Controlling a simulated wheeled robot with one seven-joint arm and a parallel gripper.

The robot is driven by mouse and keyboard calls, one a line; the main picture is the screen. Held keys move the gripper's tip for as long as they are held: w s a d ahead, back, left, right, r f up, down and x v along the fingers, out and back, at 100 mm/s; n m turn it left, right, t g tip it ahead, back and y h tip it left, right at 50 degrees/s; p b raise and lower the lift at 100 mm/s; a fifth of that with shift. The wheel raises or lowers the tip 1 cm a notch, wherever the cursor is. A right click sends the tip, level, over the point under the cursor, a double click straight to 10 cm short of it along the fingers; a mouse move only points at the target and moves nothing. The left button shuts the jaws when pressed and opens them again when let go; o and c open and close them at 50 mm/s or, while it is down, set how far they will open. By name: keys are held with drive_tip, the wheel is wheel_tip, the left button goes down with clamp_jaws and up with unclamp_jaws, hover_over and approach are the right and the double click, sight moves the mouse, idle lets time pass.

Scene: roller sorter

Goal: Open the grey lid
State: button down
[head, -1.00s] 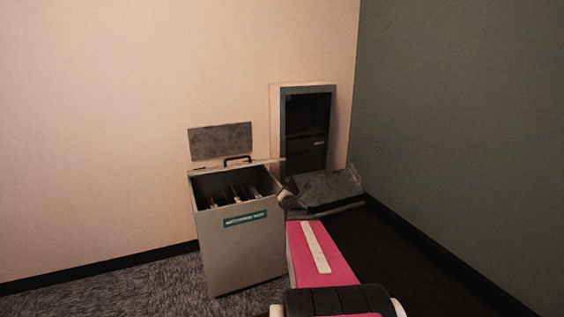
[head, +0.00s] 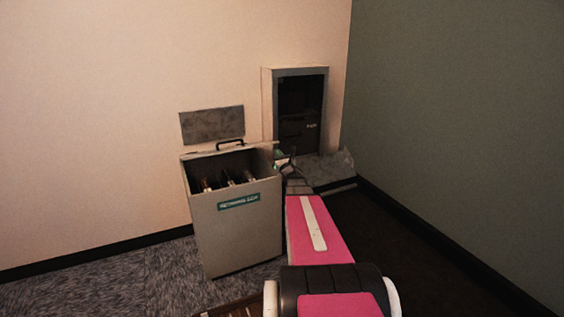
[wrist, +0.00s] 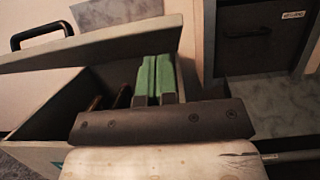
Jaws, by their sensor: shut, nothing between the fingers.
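The grey lid (head: 262,147) belongs to the grey metal bin (head: 236,240) and carries a black handle (head: 230,145). It stands raised at the back of the bin's open top, seen nearly edge-on from the head. In the wrist view the lid (wrist: 110,47) slants across, with its handle (wrist: 40,34) at the left. My gripper (head: 277,160) is at the bin's upper right side. In the wrist view its green-padded fingers (wrist: 155,68) are together and empty, close below the lid's right part. Whether they touch the lid I cannot tell.
Several bottles (head: 228,180) stand inside the bin. A mottled grey plate (head: 211,124) shows behind it. A dark wall recess (head: 302,112) with a mottled grey tray (head: 325,169) lies to the right. A green wall (head: 450,130) closes the right side.

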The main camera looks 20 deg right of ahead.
sight(275, 142)
drive_tip(key=shift+w+a+r, duration=0.1)
drive_tip(key=shift+w+r, duration=1.9)
drive_tip(key=shift+r, duration=0.2)
drive_tip(key=w+r+g, duration=0.1)
drive_tip(key=w+r, duration=1.1)
drive_tip(key=r, duration=0.4)
drive_tip(key=w+r, duration=0.4)
drive_tip(key=w, duration=0.4)
drive_tip(key=w+r, duration=0.5)
drive_tip(key=w, duration=0.3)
drive_tip(key=shift+a+r, duration=0.25)
drive_tip(key=shift+a, duration=0.2)
drive_tip(key=shift+w, duration=0.1)
